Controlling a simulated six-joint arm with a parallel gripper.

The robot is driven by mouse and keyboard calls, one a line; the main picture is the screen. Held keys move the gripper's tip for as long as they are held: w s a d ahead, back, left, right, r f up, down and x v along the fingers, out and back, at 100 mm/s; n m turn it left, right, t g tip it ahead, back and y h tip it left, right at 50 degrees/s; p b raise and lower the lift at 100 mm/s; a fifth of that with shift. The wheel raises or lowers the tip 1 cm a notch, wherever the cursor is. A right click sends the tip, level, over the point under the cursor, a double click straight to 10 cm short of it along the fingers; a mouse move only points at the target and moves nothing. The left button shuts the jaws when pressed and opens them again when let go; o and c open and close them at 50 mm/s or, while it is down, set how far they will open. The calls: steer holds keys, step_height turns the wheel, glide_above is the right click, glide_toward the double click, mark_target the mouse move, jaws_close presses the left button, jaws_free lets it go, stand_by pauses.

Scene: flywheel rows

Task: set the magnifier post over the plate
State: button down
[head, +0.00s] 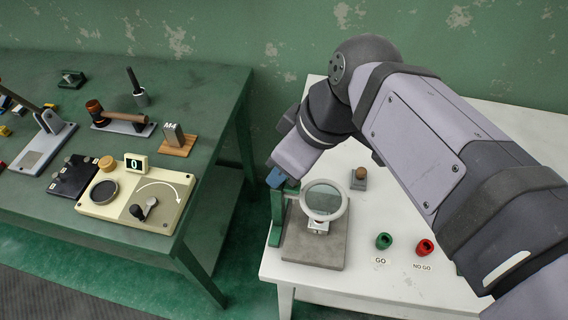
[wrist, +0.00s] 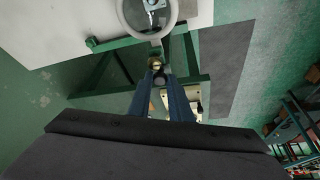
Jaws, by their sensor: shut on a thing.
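The magnifier post (head: 276,216) is a green upright at the left edge of the white table, with a pale ringed lens (head: 324,201) reaching to the right. The lens ring also shows at the top of the wrist view (wrist: 133,29). My gripper (head: 277,179) is at the post's top. In the wrist view its blue fingers (wrist: 158,76) are closed around the post's end by a brass knob (wrist: 155,66).
A green ring (head: 384,241) marked GO and a red ring (head: 425,247) marked NO GO stand right of the plate. A small grey block with a brown knob (head: 360,176) stands behind. A green bench (head: 215,100) with tools is left, across a gap.

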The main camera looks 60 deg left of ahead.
steer(key=shift+s+d, duration=0.1)
steer(key=shift+s, duration=0.05)
steer(key=c, duration=1.6)
jaws_free()
steer(key=shift+d, duration=0.1)
steer(key=shift+r, duration=0.1)
steer(key=shift+v, duration=3.6)
